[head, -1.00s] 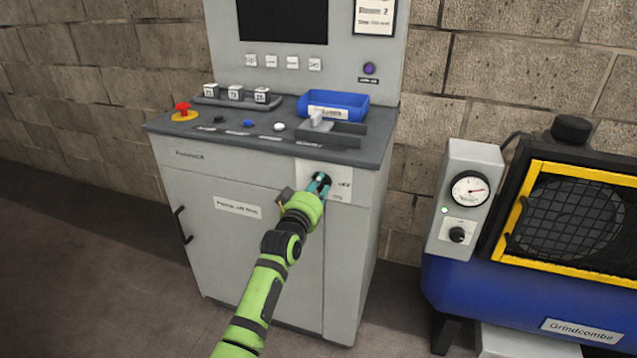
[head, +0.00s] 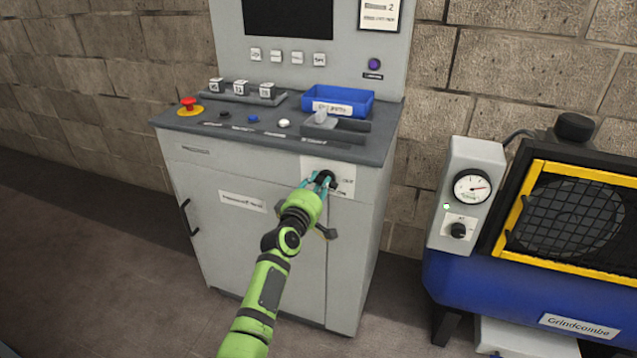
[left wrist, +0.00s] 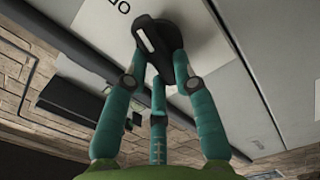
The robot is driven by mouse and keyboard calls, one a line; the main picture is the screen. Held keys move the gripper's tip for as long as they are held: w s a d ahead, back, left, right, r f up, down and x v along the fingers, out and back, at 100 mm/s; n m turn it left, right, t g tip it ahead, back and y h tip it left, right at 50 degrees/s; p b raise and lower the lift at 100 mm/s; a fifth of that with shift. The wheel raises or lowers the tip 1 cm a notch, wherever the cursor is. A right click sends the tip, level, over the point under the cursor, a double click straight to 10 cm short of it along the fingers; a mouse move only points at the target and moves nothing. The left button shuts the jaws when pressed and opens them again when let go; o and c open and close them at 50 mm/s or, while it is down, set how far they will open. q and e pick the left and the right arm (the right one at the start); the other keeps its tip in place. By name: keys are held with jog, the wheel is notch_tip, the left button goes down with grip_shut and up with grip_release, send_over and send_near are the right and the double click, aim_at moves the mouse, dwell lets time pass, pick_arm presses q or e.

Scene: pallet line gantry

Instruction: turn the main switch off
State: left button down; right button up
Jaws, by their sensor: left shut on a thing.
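The main switch is a black rotary knob (head: 333,177) on a white plate (head: 346,171) at the upper right of the grey cabinet's front. Small labels on the plate beside it are hard to read. My left gripper (head: 322,181) reaches it from the front and is shut on the knob. In the left wrist view, the teal fingers (left wrist: 160,70) close around the black knob (left wrist: 150,38), which carries a white pointer line. The fingers hide part of the knob. My right gripper is not in view.
The console top above holds a red emergency button (head: 189,106), small push buttons, a grey lever (head: 320,118) and a blue tray (head: 337,103). A cabinet door handle (head: 186,217) sticks out at left. A blue machine with a gauge box (head: 466,200) stands at right.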

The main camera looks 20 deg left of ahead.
pick_arm(q)
jog(key=shift+a+f+n, duration=0.1)
jog(key=shift+n, duration=1.3)
jog(key=c, duration=1)
grip_release()
jog(key=s, duration=1.2)
jog(key=shift+a, duration=0.15)
jog(key=shift+f, duration=0.1)
